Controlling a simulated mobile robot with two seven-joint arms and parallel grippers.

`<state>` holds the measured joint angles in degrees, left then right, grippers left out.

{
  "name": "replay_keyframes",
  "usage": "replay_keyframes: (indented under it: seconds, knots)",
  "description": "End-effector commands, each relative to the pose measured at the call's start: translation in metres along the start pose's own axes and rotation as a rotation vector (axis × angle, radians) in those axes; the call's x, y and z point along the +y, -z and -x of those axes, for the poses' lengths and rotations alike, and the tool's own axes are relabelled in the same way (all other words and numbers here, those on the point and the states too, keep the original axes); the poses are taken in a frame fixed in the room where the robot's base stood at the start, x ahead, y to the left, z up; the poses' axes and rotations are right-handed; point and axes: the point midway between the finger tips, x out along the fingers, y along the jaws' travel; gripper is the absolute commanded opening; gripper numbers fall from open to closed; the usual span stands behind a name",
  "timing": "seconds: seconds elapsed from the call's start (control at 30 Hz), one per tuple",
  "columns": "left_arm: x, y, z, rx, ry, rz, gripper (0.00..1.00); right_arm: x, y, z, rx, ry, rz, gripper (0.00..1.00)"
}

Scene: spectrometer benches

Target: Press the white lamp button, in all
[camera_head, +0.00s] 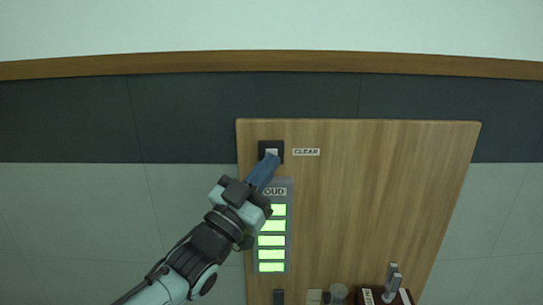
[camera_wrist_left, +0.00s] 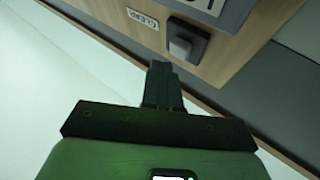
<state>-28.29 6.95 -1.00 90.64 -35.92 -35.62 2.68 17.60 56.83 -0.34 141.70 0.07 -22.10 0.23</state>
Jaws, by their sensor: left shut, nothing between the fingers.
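The white button (camera_head: 271,152) sits in a black square plate on the wooden panel, beside a label reading CLEAR (camera_head: 306,152). It also shows in the left wrist view (camera_wrist_left: 180,47). My left gripper (camera_head: 270,161) is shut and empty. Its fingertips are just below the button in the head view and overlap the plate's lower edge. In the left wrist view the fingertips (camera_wrist_left: 161,68) lie close beside the button; I cannot tell whether they touch it. My right gripper is not in view.
Small items, partly cut off, stand at the panel's bottom edge, including grey upright pieces (camera_head: 392,276).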

Motion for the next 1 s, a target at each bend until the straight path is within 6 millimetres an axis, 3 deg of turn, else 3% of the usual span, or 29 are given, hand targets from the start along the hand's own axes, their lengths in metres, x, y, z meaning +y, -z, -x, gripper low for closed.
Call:
replay_keyframes:
  seconds: [1.0]
  knots:
    - [-0.0042, -0.0042, -0.0060, 0.001, 0.000, 0.000, 0.00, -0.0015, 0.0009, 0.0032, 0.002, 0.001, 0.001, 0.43]
